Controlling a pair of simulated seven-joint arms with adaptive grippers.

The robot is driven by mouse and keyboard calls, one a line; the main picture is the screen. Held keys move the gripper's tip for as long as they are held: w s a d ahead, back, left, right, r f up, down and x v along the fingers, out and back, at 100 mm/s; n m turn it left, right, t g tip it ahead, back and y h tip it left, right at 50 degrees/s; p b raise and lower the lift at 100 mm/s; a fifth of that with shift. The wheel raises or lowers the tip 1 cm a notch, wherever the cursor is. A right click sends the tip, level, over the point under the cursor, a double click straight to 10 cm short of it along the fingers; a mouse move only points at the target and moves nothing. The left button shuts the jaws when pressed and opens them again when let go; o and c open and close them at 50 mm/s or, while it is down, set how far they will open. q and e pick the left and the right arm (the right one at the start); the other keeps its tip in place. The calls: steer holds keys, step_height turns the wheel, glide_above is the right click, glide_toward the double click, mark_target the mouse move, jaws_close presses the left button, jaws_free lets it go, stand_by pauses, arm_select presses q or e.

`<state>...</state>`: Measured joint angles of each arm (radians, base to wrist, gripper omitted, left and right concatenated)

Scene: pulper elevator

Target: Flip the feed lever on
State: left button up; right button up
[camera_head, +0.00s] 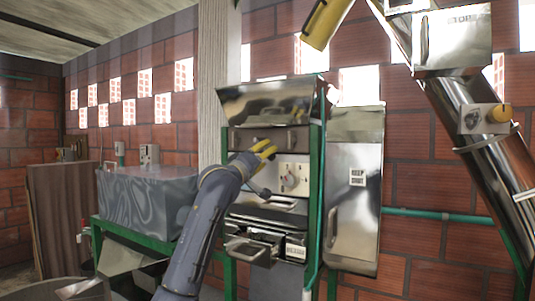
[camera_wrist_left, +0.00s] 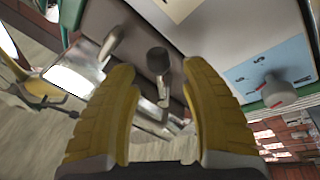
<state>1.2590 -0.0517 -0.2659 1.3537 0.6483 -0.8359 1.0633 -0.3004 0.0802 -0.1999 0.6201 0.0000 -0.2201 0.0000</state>
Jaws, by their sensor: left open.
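My left gripper (camera_head: 266,150) is in front of the upper part of the steel machine (camera_head: 271,136). It is open, and its yellow fingers also show in the left wrist view (camera_wrist_left: 160,70). My right gripper does not show.
A panel with a rotary knob (camera_head: 290,180) is right of the gripper; a blue panel knob (camera_wrist_left: 278,92) shows in the wrist view. A metal handle (camera_wrist_left: 111,42) is left of the dark knob. A drawer handle (camera_head: 246,250) sticks out below. A grey box (camera_head: 145,200) stands left.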

arm_select(q)
steer(key=shift+x, duration=1.25)
steer(key=shift+c, duration=0.6)
jaws_close()
